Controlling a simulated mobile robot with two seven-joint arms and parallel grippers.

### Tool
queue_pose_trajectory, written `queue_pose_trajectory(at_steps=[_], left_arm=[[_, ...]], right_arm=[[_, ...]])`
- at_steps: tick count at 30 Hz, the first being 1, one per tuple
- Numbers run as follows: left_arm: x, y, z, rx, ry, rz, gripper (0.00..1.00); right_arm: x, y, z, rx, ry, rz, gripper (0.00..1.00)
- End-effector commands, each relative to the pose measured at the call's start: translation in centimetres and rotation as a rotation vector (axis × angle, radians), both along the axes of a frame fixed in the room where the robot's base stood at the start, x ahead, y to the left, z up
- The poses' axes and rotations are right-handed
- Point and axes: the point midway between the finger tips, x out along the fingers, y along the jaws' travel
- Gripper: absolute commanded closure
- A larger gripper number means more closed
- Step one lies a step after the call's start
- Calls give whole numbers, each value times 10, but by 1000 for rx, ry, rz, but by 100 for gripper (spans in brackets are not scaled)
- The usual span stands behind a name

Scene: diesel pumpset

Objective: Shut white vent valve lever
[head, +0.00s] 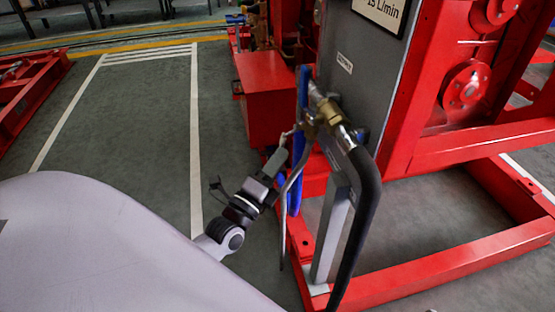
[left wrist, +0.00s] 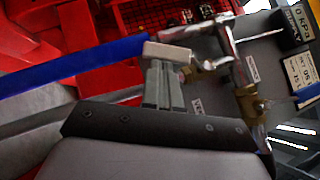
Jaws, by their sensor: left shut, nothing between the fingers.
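The white vent valve lever (left wrist: 167,52) shows in the left wrist view as a pale block-shaped grip, with a bare metal stem running right toward the valve pipework. In the head view its pale end (head: 285,138) is small and partly hidden by my gripper. My left gripper (head: 279,155) is shut and empty, just beside the lever. In the left wrist view the closed fingertips (left wrist: 163,66) sit right against or just below the white grip; I cannot tell whether they touch. The brass valve (head: 327,112) is on the pipe above right. My right gripper is not in view.
A long blue bar (head: 303,90) stands close behind the fingers. A black hose (head: 368,190) and a thin grey tube (head: 284,215) hang nearby. The grey panel (head: 350,60) and red frame (head: 430,270) are at the right. Open floor (head: 145,120) lies left.

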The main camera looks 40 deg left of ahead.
Motion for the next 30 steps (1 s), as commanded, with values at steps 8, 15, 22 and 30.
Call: queue_pose_trajectory(at_steps=[8, 15, 22, 30], left_arm=[[2, 2, 1, 1, 0, 1, 100], [4, 4, 1, 0, -1, 1, 100], [7, 8, 2, 0, 1, 1, 100], [18, 21, 3, 109, -92, 1, 100]], right_arm=[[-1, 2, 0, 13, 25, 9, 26], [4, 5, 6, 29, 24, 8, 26], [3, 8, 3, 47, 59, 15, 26], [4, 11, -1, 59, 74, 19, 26]])
